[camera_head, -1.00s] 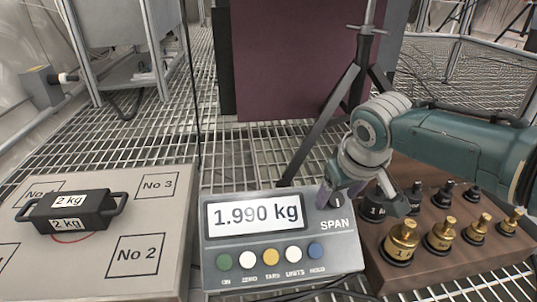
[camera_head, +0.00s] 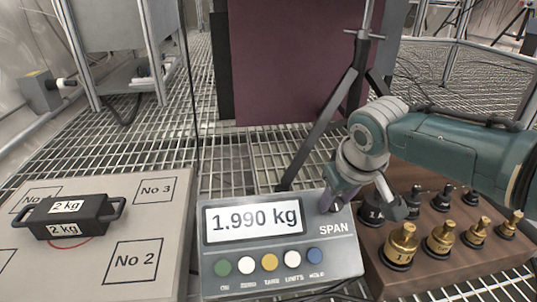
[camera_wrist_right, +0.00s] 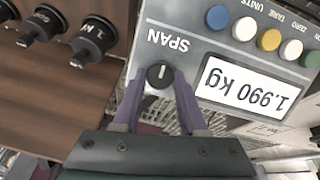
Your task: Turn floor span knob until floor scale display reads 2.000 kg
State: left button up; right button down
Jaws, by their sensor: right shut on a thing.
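The floor scale display (camera_head: 254,219) reads 1.990 kg on a grey indicator box (camera_head: 345,262). The dark span knob (camera_wrist_right: 160,76) is at the box's corner beside the SPAN label, its white mark lying nearly along the fingers in the right wrist view. My right gripper (camera_head: 335,201) is shut on the knob, with one purple finger on each side; it also shows in the right wrist view (camera_wrist_right: 160,84). In the head view the gripper hides much of the knob. A black 2 kg weight (camera_head: 66,229) sits on the scale platform (camera_head: 183,195). My left gripper is not in view.
A brown wooden block (camera_head: 425,275) with several brass and black weights stands close to the right of the box. Coloured buttons (camera_head: 270,262) line the box front. A tripod leg (camera_head: 318,130) rises behind it. Grating floor (camera_head: 240,155) surrounds everything.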

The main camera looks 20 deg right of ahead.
jog(key=shift+r+m+p, duration=0.2)
jog(key=shift+m+p, duration=0.2)
jog(key=shift+p, duration=0.15)
jog(key=shift+s+m+p, duration=0.1)
jog(key=shift+m+p, duration=0.3)
jog(key=shift+f+m+y, duration=0.1)
jog(key=shift+m+y, duration=0.2)
jog(key=shift+m, duration=0.4)
jog(key=shift+f, duration=0.1)
jog(key=shift+c, duration=2.2)
grip_release()
jog(key=shift+d, duration=0.1)
jog(key=shift+p, duration=0.3)
